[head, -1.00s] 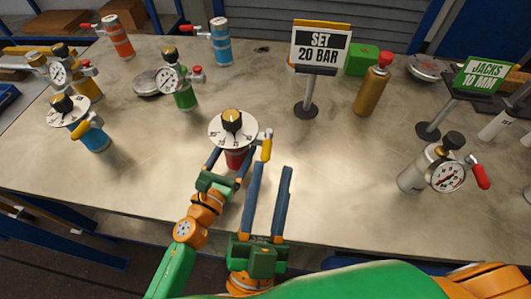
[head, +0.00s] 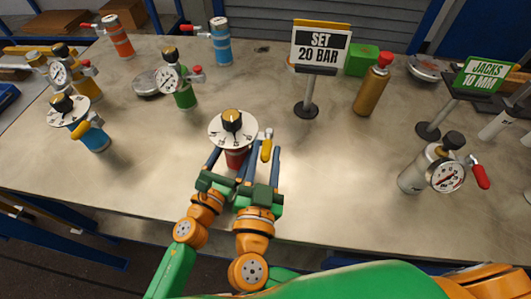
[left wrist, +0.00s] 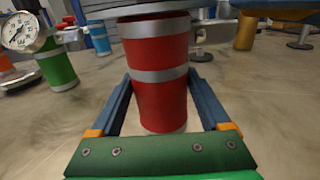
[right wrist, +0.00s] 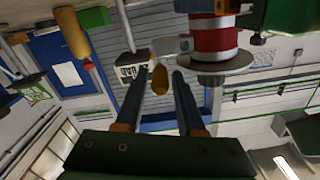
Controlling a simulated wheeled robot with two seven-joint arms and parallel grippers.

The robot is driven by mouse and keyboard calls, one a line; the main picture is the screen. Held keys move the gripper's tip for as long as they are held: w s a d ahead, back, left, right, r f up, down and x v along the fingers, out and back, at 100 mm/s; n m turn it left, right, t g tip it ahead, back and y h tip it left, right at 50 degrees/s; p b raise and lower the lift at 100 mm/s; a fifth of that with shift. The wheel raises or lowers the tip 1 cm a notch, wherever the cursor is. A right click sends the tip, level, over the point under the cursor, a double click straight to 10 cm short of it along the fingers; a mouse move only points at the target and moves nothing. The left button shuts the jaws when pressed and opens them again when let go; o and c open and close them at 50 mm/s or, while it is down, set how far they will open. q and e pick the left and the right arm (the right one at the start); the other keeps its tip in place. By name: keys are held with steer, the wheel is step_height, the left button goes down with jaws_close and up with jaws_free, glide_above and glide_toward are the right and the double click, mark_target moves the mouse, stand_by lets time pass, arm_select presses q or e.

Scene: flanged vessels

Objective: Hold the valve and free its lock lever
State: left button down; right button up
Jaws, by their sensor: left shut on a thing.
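The valve stands upright on the bench, with a red body (head: 237,158), a white dial (head: 226,128) and a black and gold knob on top. The left wrist view shows its red body with grey bands (left wrist: 158,80). My left gripper (head: 230,160) is shut on this body, one finger on each side. The yellow lock lever (head: 266,150) hangs on the valve's right side. My right gripper (head: 263,157) is open around the lever's end. In the right wrist view the yellow lever (right wrist: 160,79) shows between the fingertips, with a gap on both sides.
A green gauge vessel (head: 184,95) and a blue one with a yellow lever (head: 95,138) stand to the left. A grey gauge vessel (head: 412,180) stands to the right. A "SET 20 BAR" sign (head: 320,46) stands behind. The bench between valve and grey vessel is clear.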

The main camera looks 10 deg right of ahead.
jaws_close()
stand_by(1.4)
